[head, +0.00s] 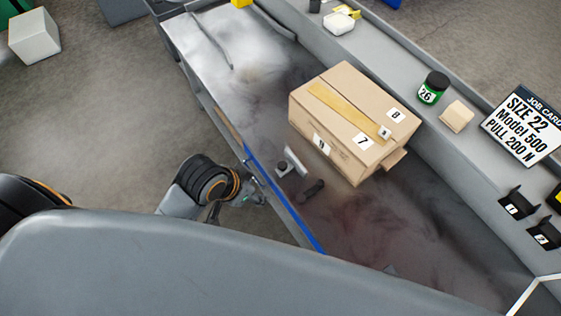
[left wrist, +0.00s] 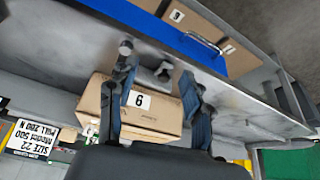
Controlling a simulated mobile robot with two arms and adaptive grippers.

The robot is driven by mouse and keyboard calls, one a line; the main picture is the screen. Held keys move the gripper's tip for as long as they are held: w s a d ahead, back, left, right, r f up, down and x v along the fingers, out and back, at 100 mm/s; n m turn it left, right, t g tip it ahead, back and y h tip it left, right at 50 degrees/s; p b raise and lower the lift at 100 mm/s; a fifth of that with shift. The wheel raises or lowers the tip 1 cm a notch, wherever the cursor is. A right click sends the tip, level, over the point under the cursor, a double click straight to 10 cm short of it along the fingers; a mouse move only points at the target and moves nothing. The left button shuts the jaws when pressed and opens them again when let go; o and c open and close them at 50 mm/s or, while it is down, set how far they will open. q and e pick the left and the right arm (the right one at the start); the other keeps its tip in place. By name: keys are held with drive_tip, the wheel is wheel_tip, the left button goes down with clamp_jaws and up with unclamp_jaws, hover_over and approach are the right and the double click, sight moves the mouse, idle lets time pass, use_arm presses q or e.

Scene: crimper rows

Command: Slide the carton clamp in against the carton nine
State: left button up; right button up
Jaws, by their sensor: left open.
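A brown cardboard carton (head: 345,105) with a tape strip and number labels, 7 and 8 among them, lies on the grey bench (head: 395,215). In the left wrist view the carton (left wrist: 165,115) shows a label that reads as 6 or an upside-down 9. A small grey piece (head: 295,160), seemingly the carton clamp, stands near the carton's front-left side beside a dark knob; a grey fitting (left wrist: 163,71) also shows in the left wrist view. My left gripper (head: 250,197) is at the bench's blue front edge, open and apart from the carton. In its wrist view the fingers (left wrist: 157,75) are spread. My right gripper is not visible.
A dark handle-like part (head: 313,190) lies near the blue edge (head: 290,210). The back ledge holds a green jar (head: 432,88), a tan block (head: 457,116), a job card (head: 523,125) and black holders (head: 517,205). The bench right of the carton looks mostly clear.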

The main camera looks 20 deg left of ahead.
use_arm(q)
drive_tip(key=w+d+r+m+h, duration=0.2)
drive_tip(key=w+m, duration=0.2)
drive_tip(key=w, duration=0.2)
drive_tip(key=m+g, duration=0.2)
drive_tip(key=m, duration=0.1)
approach(283, 165)
drive_tip(key=x, duration=0.8)
drive_tip(key=shift+f+b, duration=0.1)
drive_tip(key=shift+b, duration=0.3)
drive_tip(key=shift+c, duration=0.4)
clamp_jaws()
